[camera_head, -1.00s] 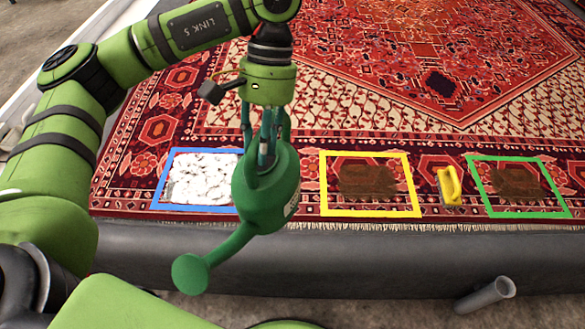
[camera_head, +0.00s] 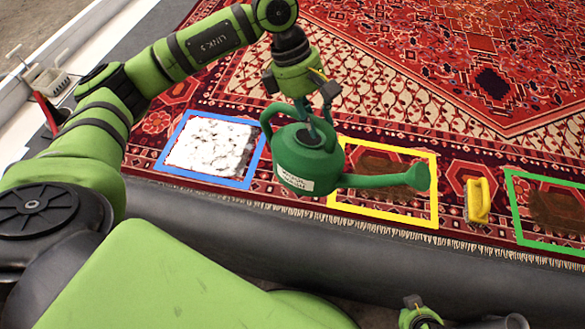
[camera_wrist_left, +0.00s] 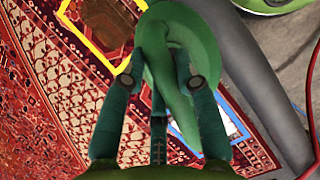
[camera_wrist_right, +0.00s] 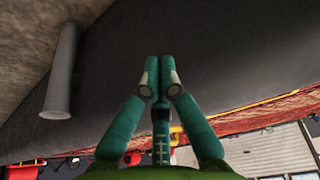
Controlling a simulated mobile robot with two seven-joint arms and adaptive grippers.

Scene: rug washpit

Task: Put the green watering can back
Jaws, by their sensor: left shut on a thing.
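The green watering can (camera_head: 305,163) hangs upright over the rug's near edge, between the blue frame and the yellow frame. Its spout points right, across the yellow frame. My left gripper (camera_head: 318,128) is shut on the can from above; in the left wrist view (camera_wrist_left: 178,85) its fingers are around the can's green handle. In the right wrist view my right gripper (camera_wrist_right: 160,66) has its fingertips together with nothing between them, in front of the dark pit edge. Only a bit of the right arm shows at the bottom of the head view.
The red patterned rug (camera_head: 400,90) bears a blue frame (camera_head: 172,166) around white foam, and yellow (camera_head: 433,205) and green (camera_head: 517,215) frames around brown stains. A yellow-handled brush (camera_head: 480,200) lies between the latter two. A red item (camera_head: 46,112) and white holder (camera_head: 48,82) stand far left. A grey tube (camera_wrist_right: 62,75) lies on the floor.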

